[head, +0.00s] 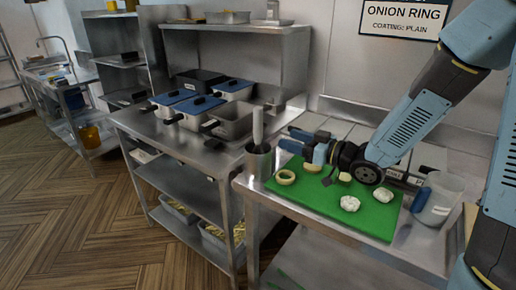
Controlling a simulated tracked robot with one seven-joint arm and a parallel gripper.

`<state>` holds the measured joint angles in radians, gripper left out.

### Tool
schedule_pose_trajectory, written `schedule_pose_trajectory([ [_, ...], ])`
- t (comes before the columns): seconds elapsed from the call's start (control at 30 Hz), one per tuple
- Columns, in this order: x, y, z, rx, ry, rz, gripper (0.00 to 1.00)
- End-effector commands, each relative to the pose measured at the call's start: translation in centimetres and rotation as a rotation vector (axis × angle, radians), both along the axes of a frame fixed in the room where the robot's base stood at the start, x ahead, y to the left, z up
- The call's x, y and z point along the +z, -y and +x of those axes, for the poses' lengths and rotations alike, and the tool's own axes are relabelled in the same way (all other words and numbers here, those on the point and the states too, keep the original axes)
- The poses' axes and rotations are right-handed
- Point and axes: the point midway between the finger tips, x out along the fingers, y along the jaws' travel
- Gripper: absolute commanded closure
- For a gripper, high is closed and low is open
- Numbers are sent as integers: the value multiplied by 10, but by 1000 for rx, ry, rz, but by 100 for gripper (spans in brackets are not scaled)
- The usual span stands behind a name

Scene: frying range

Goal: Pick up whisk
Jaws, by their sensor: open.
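A grey upright handle (258,126) stands in a small metal cup (258,163) at the left end of the near steel table. It may be the whisk; its lower end is hidden inside the cup, so no wires show. My gripper (285,138) reaches in from the right above the green board, with blue fingers pointing left toward the handle. The fingers are open and empty, a short way right of the handle. I cannot tell exactly how far apart they are in depth.
A green cutting board (376,222) holds onion rings and white lumps. A clear jug (437,198) stands at the table's right end. Lidded pans and an open metal container (232,121) are on the steel table to the left. Open floor (90,225) lies at left.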

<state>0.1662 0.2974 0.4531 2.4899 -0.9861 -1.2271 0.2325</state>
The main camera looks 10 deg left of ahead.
Motion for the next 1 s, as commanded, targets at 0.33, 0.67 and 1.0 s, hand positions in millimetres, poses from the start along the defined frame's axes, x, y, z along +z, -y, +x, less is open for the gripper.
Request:
schedule_pose_trajectory([
  [0.33, 1, -43, 13, 20, -2, 21, 42],
  [0.67, 2, -80, 28, 17, -1, 20, 42],
  [1.0, 7, -101, 37, 18, 0, 20, 42],
])
